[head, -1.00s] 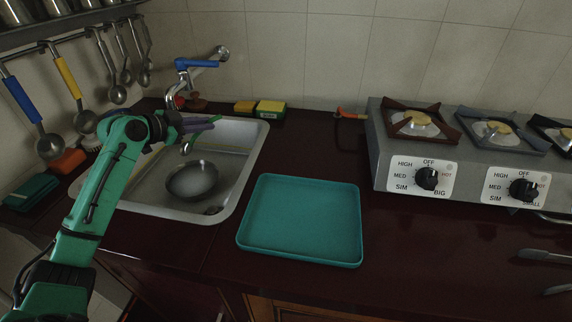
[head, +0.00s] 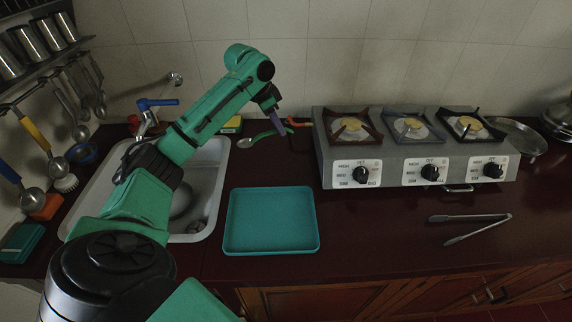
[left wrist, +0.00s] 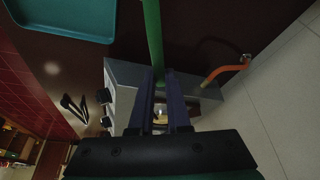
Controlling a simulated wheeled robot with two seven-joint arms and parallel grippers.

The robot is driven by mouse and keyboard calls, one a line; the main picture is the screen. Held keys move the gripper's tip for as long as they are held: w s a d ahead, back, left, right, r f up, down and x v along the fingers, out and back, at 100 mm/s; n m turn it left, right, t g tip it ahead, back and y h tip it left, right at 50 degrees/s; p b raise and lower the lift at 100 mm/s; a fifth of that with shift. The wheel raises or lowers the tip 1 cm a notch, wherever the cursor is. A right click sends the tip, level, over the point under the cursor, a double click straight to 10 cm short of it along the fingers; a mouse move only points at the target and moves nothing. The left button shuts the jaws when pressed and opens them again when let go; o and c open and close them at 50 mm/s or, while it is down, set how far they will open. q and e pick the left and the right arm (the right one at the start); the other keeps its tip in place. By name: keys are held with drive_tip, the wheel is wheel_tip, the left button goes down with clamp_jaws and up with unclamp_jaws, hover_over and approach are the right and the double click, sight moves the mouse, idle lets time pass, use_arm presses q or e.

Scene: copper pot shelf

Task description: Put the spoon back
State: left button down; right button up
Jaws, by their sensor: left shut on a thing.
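My left gripper (head: 276,122) is shut on the green handle of a spoon (head: 265,134), above the counter between the sink and the stove. The spoon's metal bowl points left toward the sink in the head view. In the left wrist view the green handle of the spoon (left wrist: 153,38) runs up from between the purple fingers of my left gripper (left wrist: 160,95). The bowl is not visible there. At the left, a wall rack (head: 18,100) holds hanging utensils with blue and yellow handles. My right gripper is not in view.
A teal tray (head: 271,247) lies on the dark counter. The sink (head: 206,215) is left, partly hidden by my arm. The grey stove (head: 400,165) stands right of the spoon, with an orange hose end (head: 299,123) near it. Tongs (head: 480,228) lie on the right.

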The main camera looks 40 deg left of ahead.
sight(260, 134)
use_arm(q)
wheel_tip(260, 134, down, 15)
drive_tip(key=shift+r+p, duration=0.2)
drive_tip(key=shift+p, duration=0.8)
drive_tip(key=shift+a+f, duration=0.1)
drive_tip(key=shift+f, duration=0.3)
drive_tip(key=c, duration=0.9)
unclamp_jaws()
drive_tip(key=b+v, duration=0.1)
drive_tip(key=v, duration=1)
drive_tip(key=shift+s+r, duration=0.1)
drive_tip(key=shift+r, duration=0.4)
